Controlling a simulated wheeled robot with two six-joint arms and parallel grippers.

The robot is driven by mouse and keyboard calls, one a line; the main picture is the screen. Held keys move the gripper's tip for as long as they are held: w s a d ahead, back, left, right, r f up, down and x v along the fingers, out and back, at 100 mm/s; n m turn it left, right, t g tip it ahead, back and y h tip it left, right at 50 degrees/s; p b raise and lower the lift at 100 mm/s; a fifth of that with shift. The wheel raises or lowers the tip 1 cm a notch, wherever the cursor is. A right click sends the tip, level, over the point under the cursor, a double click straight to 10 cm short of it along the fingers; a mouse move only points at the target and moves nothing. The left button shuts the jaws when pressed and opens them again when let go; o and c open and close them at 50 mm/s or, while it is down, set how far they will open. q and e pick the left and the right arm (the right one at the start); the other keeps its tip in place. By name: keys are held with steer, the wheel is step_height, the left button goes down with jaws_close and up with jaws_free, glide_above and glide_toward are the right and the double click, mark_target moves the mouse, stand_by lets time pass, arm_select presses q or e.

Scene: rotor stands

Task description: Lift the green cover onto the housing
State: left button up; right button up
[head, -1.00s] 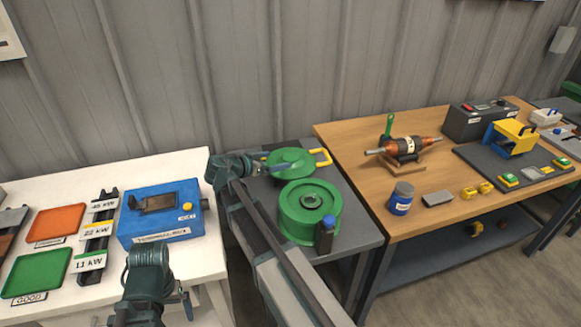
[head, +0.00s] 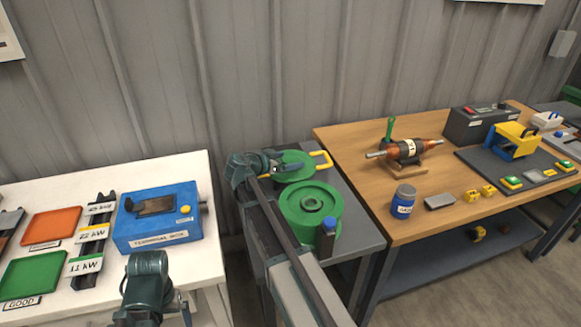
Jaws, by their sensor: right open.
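The green cover (head: 296,168), a flat round disc, lies at the back of the dark grey stand. The green housing (head: 322,202), a larger round drum with a ringed hub on top, stands in front of it, apart from the cover. My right gripper (head: 274,167) is open at the cover's left edge and hides part of it. I cannot tell whether the fingers touch the cover. My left gripper (head: 184,304) is low at the front of the white table, partly hidden by its own wrist. Its jaws are too unclear to read.
A dark bottle with a blue cap (head: 327,241) stands close in front of the housing. A blue box (head: 158,228) sits on the white table, left. The wooden bench (head: 370,180) with a rotor is right.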

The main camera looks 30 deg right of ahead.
mark_target(287, 161)
jaws_close()
stand_by(0.3)
steer(key=shift+r, duration=0.2)
step_height(287, 161, up, 4)
steer(key=p, duration=0.4)
steer(key=shift+f, duration=0.1)
steer(key=s+a, duration=0.2)
steer(key=s, duration=0.2)
steer(key=s+a, duration=0.2)
steer(key=s, duration=0.3)
steer(key=s+a+r+p, duration=0.1)
steer(key=s+a, duration=0.2)
steer(key=s, duration=0.2)
steer(key=shift+s+a, duration=0.1)
